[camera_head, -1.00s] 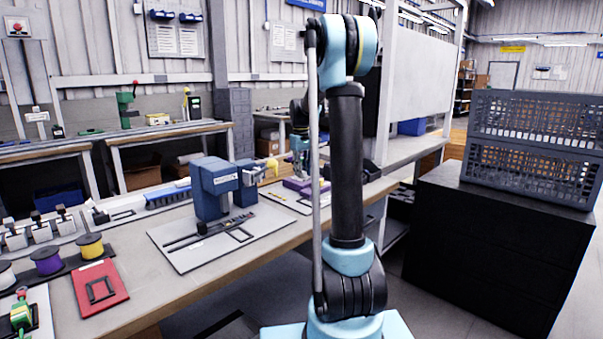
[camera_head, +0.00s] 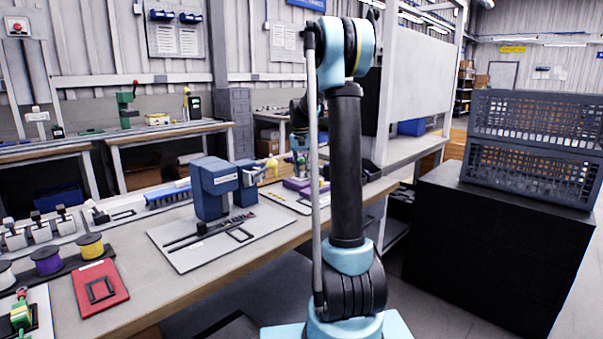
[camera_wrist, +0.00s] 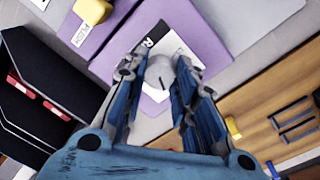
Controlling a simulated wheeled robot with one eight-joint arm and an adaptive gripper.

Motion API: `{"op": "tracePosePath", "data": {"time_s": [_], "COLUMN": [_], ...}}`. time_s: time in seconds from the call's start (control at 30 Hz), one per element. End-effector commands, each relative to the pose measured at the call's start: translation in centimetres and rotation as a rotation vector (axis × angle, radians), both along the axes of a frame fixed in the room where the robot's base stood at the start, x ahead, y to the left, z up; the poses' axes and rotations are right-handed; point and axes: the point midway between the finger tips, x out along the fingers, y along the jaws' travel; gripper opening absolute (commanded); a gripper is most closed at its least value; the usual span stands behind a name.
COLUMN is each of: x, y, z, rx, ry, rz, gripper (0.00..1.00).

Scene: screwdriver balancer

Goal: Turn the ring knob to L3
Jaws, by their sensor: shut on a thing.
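The ring knob (camera_wrist: 160,74) is a pale grey round knob on a white plate set in the purple body of the balancer (camera_wrist: 120,42), seen in the wrist view. A short dark line shows on the knob, and a dark letter stands on the plate beside it. The scale marks are too small or covered to read. My gripper (camera_wrist: 162,68) has its two blue-and-grey fingers on either side of the knob, shut on it. In the head view the purple balancer (camera_head: 298,184) sits on the bench, partly behind my arm.
Grey crates (camera_head: 535,150) stand on a dark cabinet at right.

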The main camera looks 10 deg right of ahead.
Motion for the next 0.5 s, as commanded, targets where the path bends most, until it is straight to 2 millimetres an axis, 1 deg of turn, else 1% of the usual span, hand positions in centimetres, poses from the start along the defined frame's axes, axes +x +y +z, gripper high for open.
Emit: {"op": "tracePosePath", "data": {"time_s": [0.2,0.5], "x": [0.03,0.03], "y": [0.01,-0.01], "z": [0.01,0.01], "rx": [0.001,0.000], "ry": [0.000,0.000], "rz": [-0.077,-0.109], "gripper": [0.02,0.02]}}
